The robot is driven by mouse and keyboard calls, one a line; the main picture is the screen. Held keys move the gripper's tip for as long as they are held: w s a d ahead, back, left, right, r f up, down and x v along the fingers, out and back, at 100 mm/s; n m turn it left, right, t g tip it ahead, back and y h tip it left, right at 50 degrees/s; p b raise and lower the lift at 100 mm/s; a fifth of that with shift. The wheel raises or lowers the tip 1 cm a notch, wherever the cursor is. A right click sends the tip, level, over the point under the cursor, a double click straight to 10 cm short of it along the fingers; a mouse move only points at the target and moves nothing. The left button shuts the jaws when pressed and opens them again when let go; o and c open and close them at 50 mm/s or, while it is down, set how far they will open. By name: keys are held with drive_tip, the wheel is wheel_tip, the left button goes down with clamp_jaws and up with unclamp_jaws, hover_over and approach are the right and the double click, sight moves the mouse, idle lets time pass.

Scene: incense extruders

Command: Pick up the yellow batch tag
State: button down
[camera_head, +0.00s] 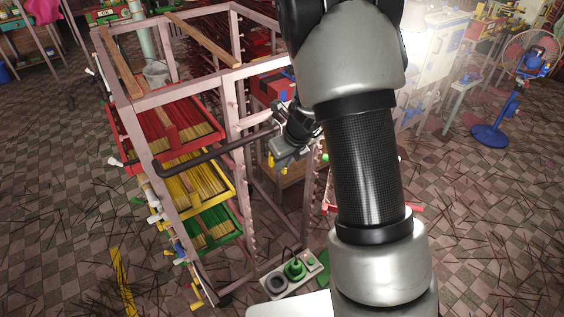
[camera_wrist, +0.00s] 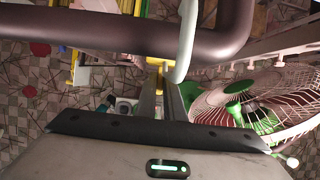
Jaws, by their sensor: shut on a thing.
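The yellow batch tag (camera_wrist: 158,62) shows as a small yellow piece at the tips of my gripper (camera_wrist: 160,72) in the wrist view. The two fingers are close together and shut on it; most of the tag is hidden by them. A pale curved bar (camera_wrist: 187,38) passes right beside the tag; I cannot tell whether they touch. In the head view my gripper (camera_head: 280,160) is beside the rack, near its dark handle bar, with a small yellow patch (camera_head: 271,161) at its tip.
A pink metal rack (camera_head: 236,110) holds red (camera_head: 205,103), yellow (camera_head: 232,187) and green trays (camera_head: 238,232) of incense sticks. Its dark handle bar (camera_wrist: 100,30) crosses close above my fingers in the wrist view. A fan (camera_wrist: 280,100) is at right there. Sticks litter the tiled floor.

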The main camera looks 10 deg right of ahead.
wheel_tip(320, 180, up, 3)
drive_tip(key=shift+s+r+p, duration=0.1)
drive_tip(key=shift+p, duration=0.35)
drive_tip(key=s+d+r, duration=0.1)
drive_tip(key=s+d, duration=0.2)
drive_tip(key=s, duration=0.5)
drive_tip(key=s+d+r, duration=0.1)
drive_tip(key=s+d, duration=0.3)
drive_tip(key=s, duration=0.4)
drive_tip(key=shift+s+r, duration=0.15)
drive_tip(key=shift+s, duration=0.05)
